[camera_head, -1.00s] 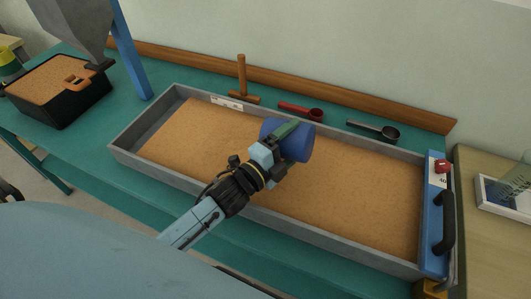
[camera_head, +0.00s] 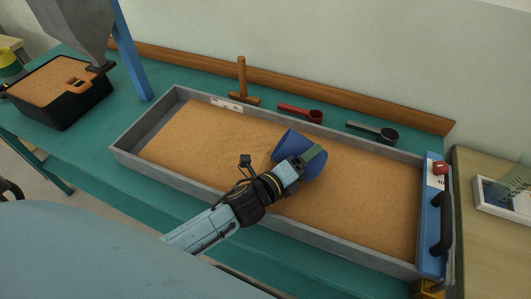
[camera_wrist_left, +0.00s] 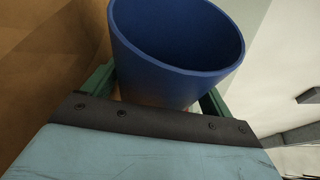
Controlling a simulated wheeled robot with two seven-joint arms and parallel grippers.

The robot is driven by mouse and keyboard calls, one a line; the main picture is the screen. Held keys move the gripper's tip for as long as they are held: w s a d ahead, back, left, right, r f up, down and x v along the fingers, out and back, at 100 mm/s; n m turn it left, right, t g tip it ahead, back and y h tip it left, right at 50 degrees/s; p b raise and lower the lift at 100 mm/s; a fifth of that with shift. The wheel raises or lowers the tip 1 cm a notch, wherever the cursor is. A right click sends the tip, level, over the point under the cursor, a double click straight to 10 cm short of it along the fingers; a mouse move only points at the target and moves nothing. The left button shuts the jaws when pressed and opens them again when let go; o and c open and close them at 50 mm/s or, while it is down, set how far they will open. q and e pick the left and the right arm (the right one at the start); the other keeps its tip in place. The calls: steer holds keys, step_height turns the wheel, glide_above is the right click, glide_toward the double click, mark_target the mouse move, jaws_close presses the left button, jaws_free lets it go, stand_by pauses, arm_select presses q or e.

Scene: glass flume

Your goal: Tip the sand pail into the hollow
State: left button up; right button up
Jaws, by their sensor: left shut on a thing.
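The blue sand pail (camera_head: 290,143) is held over the middle of the sand in the long grey tray (camera_head: 130,153). It is tipped over, with its mouth toward the left. My left gripper (camera_head: 309,160) is shut on its side. The left wrist view shows the pail (camera_wrist_left: 180,45) between the green fingers of my gripper (camera_wrist_left: 160,92); the inside that shows is bare blue. The sand (camera_head: 205,135) looks slightly uneven just left of the pail. I cannot clearly make out the hollow; the pail and arm may cover part of it. My right gripper is out of view.
A blue end plate with a black handle (camera_head: 446,217) closes the tray's right end.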

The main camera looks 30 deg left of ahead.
mark_target(314, 169)
arm_select(q)
steer(key=m+y+p, duration=0.1)
steer(key=m+p, duration=0.1)
steer(key=p, duration=0.1)
steer(key=r+m+g+y+p, duration=0.1)
steer(key=m+p, duration=0.1)
steer(key=p, duration=0.2)
steer(key=shift+w+d+r, duration=0.1)
steer(key=shift+r, duration=0.1)
steer(key=shift+d+f+m+y+p, duration=0.35)
steer(key=shift+d+m+y+p, duration=0.05)
steer(key=shift+p, duration=0.1)
steer(key=shift+d+f+m+g+p, duration=0.25)
steer(key=shift+m+g+p, duration=0.05)
steer(key=shift+m, duration=0.1)
steer(key=shift+w+d+f+m+y+p, duration=0.15)
steer(key=shift+d+m+y+p, duration=0.55)
steer(key=shift+p, duration=0.35)
steer(key=shift+d+f+m+y, duration=0.35)
steer(key=shift+f+m+y, duration=0.45)
steer(key=shift+m, duration=0.3)
